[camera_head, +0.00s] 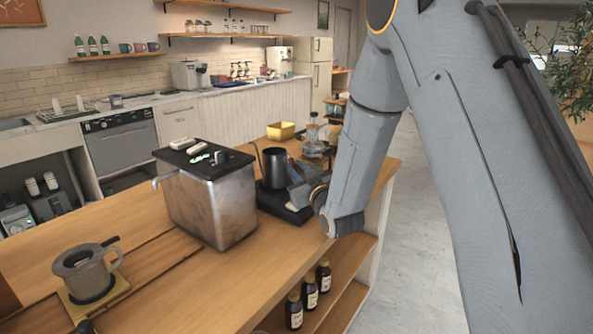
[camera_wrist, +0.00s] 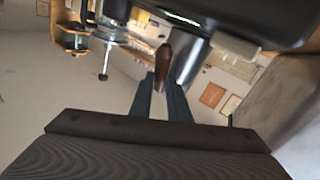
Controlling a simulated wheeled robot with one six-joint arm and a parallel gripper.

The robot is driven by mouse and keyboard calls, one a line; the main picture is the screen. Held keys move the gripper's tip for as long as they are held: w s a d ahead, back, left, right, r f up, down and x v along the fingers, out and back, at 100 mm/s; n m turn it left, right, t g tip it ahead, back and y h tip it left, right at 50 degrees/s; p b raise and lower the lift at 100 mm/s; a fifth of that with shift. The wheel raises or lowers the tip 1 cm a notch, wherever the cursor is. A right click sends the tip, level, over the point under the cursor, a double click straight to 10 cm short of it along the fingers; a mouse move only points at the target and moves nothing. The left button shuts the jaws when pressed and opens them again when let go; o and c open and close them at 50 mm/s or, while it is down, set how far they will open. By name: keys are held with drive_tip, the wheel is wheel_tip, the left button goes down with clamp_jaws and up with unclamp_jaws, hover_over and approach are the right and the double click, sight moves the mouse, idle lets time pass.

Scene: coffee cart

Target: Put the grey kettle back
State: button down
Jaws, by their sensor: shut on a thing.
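The grey kettle (camera_head: 273,168), dark with a thin spout pointing left, is upright over a flat black base (camera_head: 284,206) on the wooden counter. I cannot tell whether it touches the base or is just above it. My gripper (camera_head: 296,187) is at the kettle's right side. In the wrist view my gripper (camera_wrist: 162,95) is shut on the kettle's brown handle (camera_wrist: 163,58). The arm and gripper hide part of the kettle's right side and handle in the head view.
A metal box (camera_head: 210,205) with a dark top stands close left of the kettle. A glass coffee maker (camera_head: 315,145) and a yellow bin (camera_head: 281,131) are behind. A grey dripper (camera_head: 85,272) stands at front left. Bottles (camera_head: 310,293) are on the shelf below.

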drive_tip(key=shift+f, duration=0.15)
drive_tip(key=c, duration=1.7)
unclamp_jaws()
drive_tip(key=shift+o, duration=0.2)
drive_tip(key=shift+r, duration=0.2)
drive_tip(key=b+v, duration=0.2)
drive_tip(key=v, duration=1)
